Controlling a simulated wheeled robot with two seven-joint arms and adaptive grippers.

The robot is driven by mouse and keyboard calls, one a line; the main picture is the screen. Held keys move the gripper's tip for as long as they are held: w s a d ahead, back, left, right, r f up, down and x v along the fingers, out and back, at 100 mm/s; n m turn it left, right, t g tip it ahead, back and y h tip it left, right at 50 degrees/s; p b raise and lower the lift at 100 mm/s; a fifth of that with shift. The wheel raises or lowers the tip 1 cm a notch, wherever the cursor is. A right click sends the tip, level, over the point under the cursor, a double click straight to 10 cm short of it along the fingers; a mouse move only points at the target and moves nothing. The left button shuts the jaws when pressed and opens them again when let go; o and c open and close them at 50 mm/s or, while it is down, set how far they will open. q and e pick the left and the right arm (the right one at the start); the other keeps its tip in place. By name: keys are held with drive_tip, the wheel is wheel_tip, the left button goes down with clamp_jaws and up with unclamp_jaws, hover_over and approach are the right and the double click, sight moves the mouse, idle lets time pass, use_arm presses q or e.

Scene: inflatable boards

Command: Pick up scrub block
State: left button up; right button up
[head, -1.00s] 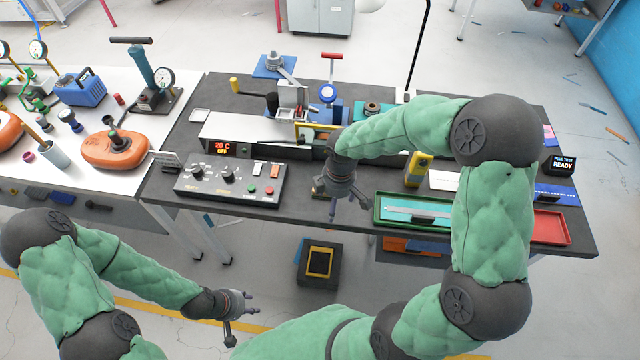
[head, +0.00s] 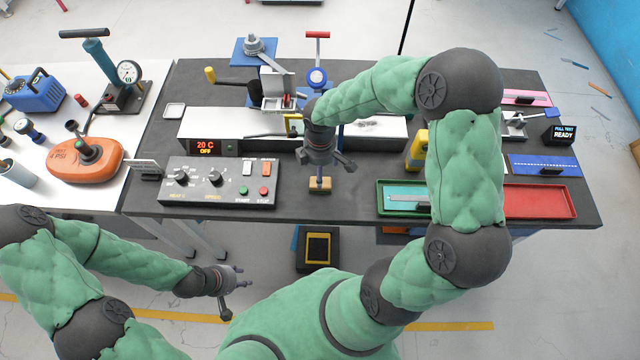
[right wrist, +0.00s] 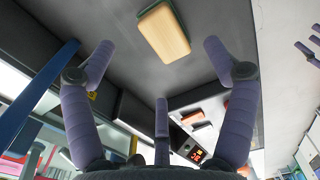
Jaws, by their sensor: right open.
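A small block with a pale wooden face (head: 320,184), which looks like the scrub block, lies on the dark bench near its front edge. In the right wrist view the block (right wrist: 163,32) shows ahead of the fingers, with a darker layer along one side. My right gripper (head: 332,164) is open and empty, just behind and above the block in the head view; it does not visibly touch it. In the right wrist view its fingers (right wrist: 160,80) are spread wide. My left gripper (head: 240,295) is open and empty, in front of the bench at the lower left.
A control box (head: 220,182) with knobs and buttons stands left of the block. A green-rimmed tray (head: 384,200) and a red tray (head: 540,202) lie to the right, with a yellow device (head: 416,150) behind. A long pale machine (head: 225,128) runs behind the gripper.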

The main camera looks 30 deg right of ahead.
drive_tip(key=shift+s+f, duration=0.1)
drive_tip(key=shift+f, duration=0.45)
wheel_tip(320, 180, down, 4)
drive_tip(key=shift+f+b, duration=0.1)
drive_tip(key=shift+b, duration=0.8)
drive_tip(key=c, duration=1.3)
